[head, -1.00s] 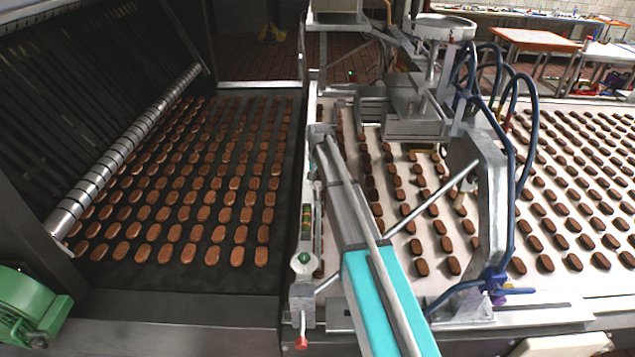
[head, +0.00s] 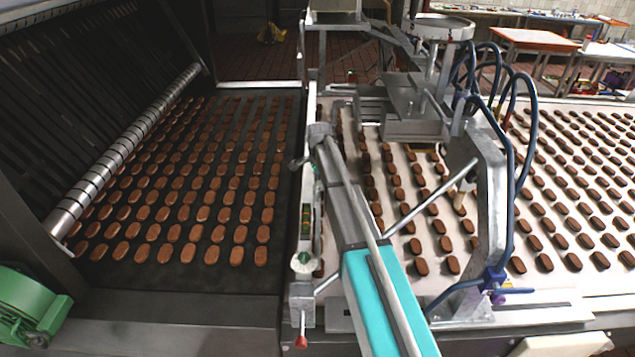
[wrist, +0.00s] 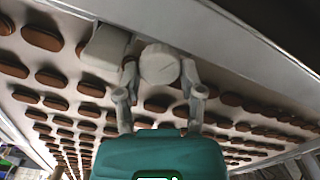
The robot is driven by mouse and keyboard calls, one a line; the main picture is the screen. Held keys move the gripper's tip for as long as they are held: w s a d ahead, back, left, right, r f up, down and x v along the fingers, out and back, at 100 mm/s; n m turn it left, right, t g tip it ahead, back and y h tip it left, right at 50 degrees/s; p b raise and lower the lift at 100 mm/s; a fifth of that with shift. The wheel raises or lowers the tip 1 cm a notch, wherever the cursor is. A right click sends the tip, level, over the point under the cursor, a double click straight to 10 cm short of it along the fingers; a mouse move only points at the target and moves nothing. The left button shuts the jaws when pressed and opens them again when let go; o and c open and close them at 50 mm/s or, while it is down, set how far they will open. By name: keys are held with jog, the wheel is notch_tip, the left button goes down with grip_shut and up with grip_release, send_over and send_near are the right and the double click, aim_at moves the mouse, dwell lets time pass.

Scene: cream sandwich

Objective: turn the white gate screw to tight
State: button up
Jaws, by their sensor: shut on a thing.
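The white gate screw (wrist: 158,62) shows in the wrist view as a pale round knob with a flat face, close under a long light rail. My gripper (wrist: 160,75) has one finger on each side of the knob and is shut on it. The teal gripper body (wrist: 160,158) fills the lower middle of that view. A faint line crosses the knob's face; how tight it is cannot be told. In the head view I cannot make out the fingers or the held knob clearly.
A pale block (wrist: 105,47) stands just left of the knob. The light rail (wrist: 245,45) runs close behind it. Brown biscuits lie in rows on the white belt (head: 428,292) and dark belt (head: 180,278). A metal frame with blue hoses (head: 530,130) stands right.

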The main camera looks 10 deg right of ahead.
jog(key=shift+a+m, duration=0.15)
jog(key=shift+m, duration=0.55)
jog(key=o, duration=1)
jog(key=shift+w, duration=0.1)
jog(key=shift+o, duration=0.8)
